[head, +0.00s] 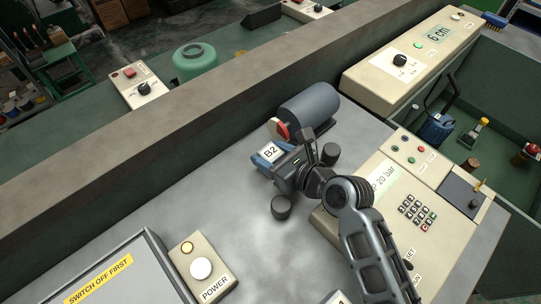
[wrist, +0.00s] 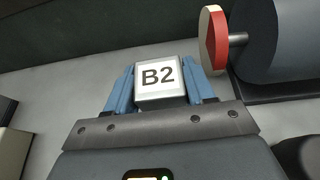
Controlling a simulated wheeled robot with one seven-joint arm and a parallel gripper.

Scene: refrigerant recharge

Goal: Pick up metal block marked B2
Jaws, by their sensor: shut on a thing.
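The metal block marked B2 (wrist: 158,78) is pale with a black label and sits between the blue fingers of my gripper (wrist: 157,90) in the wrist view. My gripper is shut on the block, with a finger against each side. In the head view the B2 block (head: 270,151) shows its label, and my gripper (head: 268,157) is around it near the back of the grey worktop (head: 235,205). I cannot tell whether the block touches the worktop.
A dark grey cylinder (head: 309,107) with a red and cream disc (head: 282,130) lies close behind the block. Dark round knobs (head: 281,207) stand near my gripper. A keypad panel (head: 400,200) is at right and a POWER box (head: 202,268) at front left. A raised wall runs behind.

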